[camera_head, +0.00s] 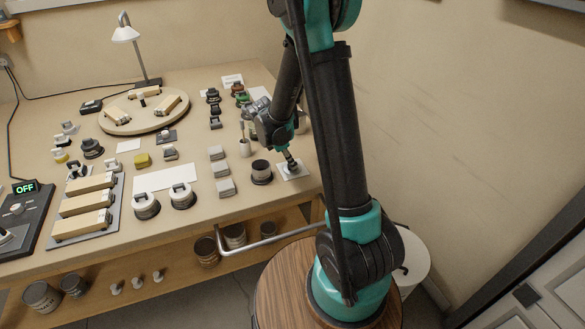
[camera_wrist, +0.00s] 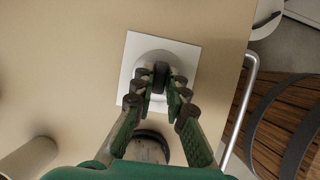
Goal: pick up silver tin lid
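The silver tin lid (camera_wrist: 147,62) is a pale grey disc with a black knob (camera_wrist: 161,73). It lies on a square white card (camera_wrist: 187,53) near the bench's right edge, and the card also shows in the head view (camera_head: 293,175). My gripper (camera_wrist: 162,86) points down over the lid, with its green and black fingers on either side of the knob. The fingers look apart, with a narrow gap to the knob. In the head view my gripper (camera_head: 289,160) reaches down to the card and hides most of the lid.
A dark-based tin (camera_head: 261,172) stands just left of the card. A cup with brushes (camera_head: 245,148) stands behind it. Several grey blocks (camera_head: 220,170) and knobbed lids (camera_head: 183,195) are further left. A metal rail (camera_head: 270,241) runs along the bench front.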

